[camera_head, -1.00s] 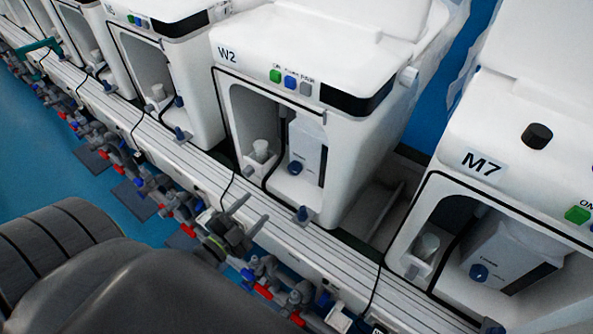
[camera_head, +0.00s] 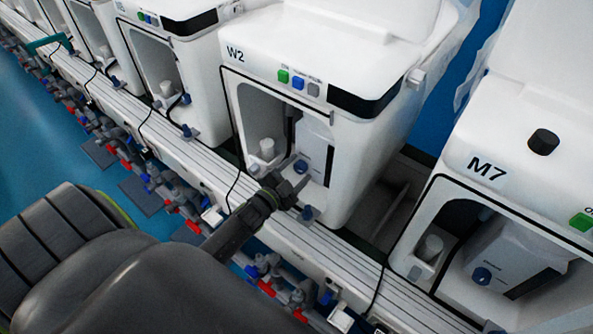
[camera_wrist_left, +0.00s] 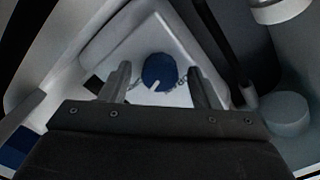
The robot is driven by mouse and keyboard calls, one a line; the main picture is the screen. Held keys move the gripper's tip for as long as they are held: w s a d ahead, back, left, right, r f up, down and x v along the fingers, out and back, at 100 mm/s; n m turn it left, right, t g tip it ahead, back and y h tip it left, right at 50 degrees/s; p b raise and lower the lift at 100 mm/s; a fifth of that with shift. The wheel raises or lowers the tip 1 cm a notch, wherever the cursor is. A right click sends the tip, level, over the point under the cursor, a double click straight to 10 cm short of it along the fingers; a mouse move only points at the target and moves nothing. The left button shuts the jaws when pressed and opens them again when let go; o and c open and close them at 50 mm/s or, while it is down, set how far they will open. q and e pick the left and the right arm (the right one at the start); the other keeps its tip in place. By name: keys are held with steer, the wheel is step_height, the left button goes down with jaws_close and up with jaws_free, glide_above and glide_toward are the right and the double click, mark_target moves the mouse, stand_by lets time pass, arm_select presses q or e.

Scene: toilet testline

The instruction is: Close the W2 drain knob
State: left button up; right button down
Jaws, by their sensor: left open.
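The W2 unit (camera_head: 352,125) is a white housing with an open front compartment. Inside it a round blue knob (camera_head: 300,166) sits on a white box (camera_head: 316,143). In the left wrist view the blue knob (camera_wrist_left: 158,70) has a white pointer mark, and chain-like marks show on either side of it. My left gripper (camera_head: 291,184) is open at the compartment's front, just below the knob in the head view. In the wrist view its two fingers (camera_wrist_left: 160,83) stand left and right of the knob, with gaps. Contact is not visible. My right gripper is not in view.
A second blue knob (camera_head: 307,213) sits low at W2's front edge. A white cup (camera_head: 267,149) stands left in the compartment. The M7 unit (camera_head: 490,200) is to the right. A pale rail (camera_head: 345,255) with pipes and valves runs along the front.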

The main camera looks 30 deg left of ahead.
arm_select(q)
steer(key=c, duration=1)
